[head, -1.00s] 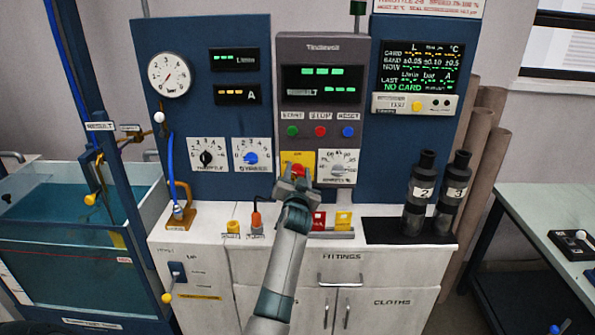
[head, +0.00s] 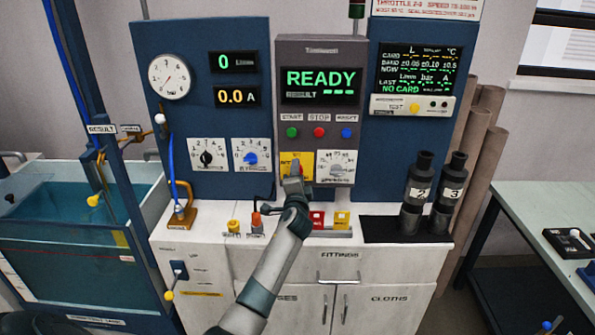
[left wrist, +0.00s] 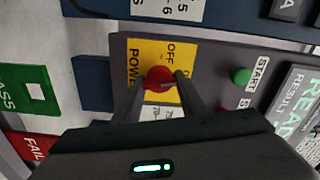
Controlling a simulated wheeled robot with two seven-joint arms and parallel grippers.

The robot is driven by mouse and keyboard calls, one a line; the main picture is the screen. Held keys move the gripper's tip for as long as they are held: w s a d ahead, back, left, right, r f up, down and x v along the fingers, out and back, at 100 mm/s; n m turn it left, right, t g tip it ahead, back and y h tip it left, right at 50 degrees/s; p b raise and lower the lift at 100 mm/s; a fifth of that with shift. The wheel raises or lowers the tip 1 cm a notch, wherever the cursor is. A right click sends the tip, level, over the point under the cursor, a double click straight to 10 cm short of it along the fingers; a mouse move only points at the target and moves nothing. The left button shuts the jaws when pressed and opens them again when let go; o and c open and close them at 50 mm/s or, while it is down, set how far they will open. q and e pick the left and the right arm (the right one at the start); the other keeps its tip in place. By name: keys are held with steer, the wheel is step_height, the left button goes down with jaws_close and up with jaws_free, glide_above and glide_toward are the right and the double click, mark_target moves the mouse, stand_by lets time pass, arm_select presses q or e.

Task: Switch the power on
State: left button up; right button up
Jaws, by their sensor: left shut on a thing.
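The red power knob (left wrist: 158,78) sits on a yellow plate (left wrist: 148,55) marked POWER and OFF, on the grey control panel. In the head view the yellow plate (head: 287,160) shows below the START button, and my gripper mostly hides the knob. My left gripper (head: 295,178) is at the knob. In the left wrist view its two fingers (left wrist: 160,84) are on either side of the knob, shut on it. The panel screen (head: 321,83) reads READY in green. The smaller displays read 0 (head: 235,62) and 0.0 A (head: 236,96). My right gripper is not in view.
START (head: 292,132), STOP (head: 319,132) and RESET (head: 347,132) buttons are just above. A numbered dial (head: 337,165) is close right of the knob. Two black cylinders (head: 418,190) (head: 450,190) stand on the counter at right. A water tank (head: 60,230) is at left.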

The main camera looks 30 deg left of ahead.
arm_select(q)
steer(key=shift+m+p, duration=0.35)
steer(key=shift+m, duration=0.85)
steer(key=o, duration=1.1)
steer(key=shift+c, duration=0.2)
steer(key=shift+f, duration=0.1)
steer(key=b+v, duration=0.3)
steer(key=v, duration=1.4)
steer(key=shift+d, duration=0.2)
